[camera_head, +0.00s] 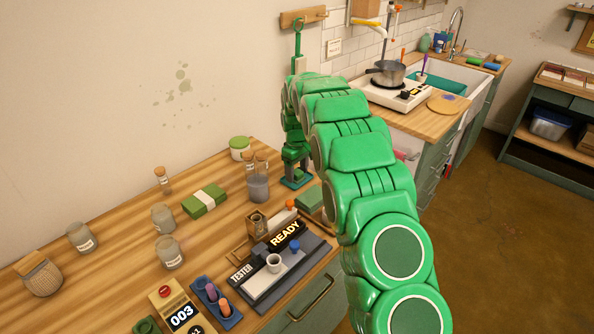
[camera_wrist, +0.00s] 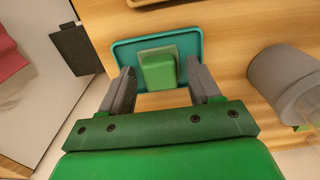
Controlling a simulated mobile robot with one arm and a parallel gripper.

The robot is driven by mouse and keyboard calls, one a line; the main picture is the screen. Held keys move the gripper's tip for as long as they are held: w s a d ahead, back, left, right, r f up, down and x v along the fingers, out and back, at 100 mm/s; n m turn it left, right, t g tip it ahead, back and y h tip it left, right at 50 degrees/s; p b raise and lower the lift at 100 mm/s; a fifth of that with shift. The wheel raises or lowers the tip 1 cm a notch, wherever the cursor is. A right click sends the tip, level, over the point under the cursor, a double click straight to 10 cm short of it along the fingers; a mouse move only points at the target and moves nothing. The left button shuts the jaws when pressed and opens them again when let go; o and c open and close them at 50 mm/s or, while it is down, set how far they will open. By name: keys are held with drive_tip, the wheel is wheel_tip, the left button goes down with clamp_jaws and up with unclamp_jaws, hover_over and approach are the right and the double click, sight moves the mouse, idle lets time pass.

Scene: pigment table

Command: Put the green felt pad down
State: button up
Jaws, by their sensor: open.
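A small green block, which looks like the green felt pad (camera_wrist: 158,70), lies on a teal tray (camera_wrist: 120,53) in the wrist view. My gripper (camera_wrist: 160,82) is open, with one grey finger on each side of the pad and a visible gap to it. In the head view my gripper (camera_head: 296,172) points down over the teal tray (camera_head: 293,184) at the table's back right. The pad itself is not clearly visible there. Whether the fingertips touch the tray cannot be told.
A grey cup (camera_head: 258,187) stands just left of my gripper. A green box (camera_head: 309,199) lies in front of it, close to my arm. The tester (camera_head: 270,272) and several jars stand nearer. The wooden table (camera_head: 115,265) has bare room between the jars.

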sight(297, 172)
wheel_tip(297, 172, up, 12)
drive_tip(key=s+d+r+m, duration=0.2)
drive_tip(key=s+d+r, duration=0.4)
drive_tip(key=s, duration=0.4)
drive_tip(key=s+d+r+m, duration=0.1)
drive_tip(key=s+d+r, duration=0.15)
drive_tip(key=s, duration=0.45)
drive_tip(key=s+d+r+m, duration=0.1)
drive_tip(key=s+r+m, duration=0.15)
drive_tip(key=s, duration=0.45)
drive_tip(key=s+d+f+m+g, duration=0.1)
drive_tip(key=s+f, duration=0.1)
drive_tip(key=s, duration=1.5)
drive_tip(key=s+d+f+m, duration=0.1)
drive_tip(key=s+d+m, duration=0.1)
drive_tip(key=s, duration=1.5)
drive_tip(key=shift+d+f+g, duration=0.25)
drive_tip(key=shift+f+g, duration=0.15)
drive_tip(key=shift+m, duration=0.25)
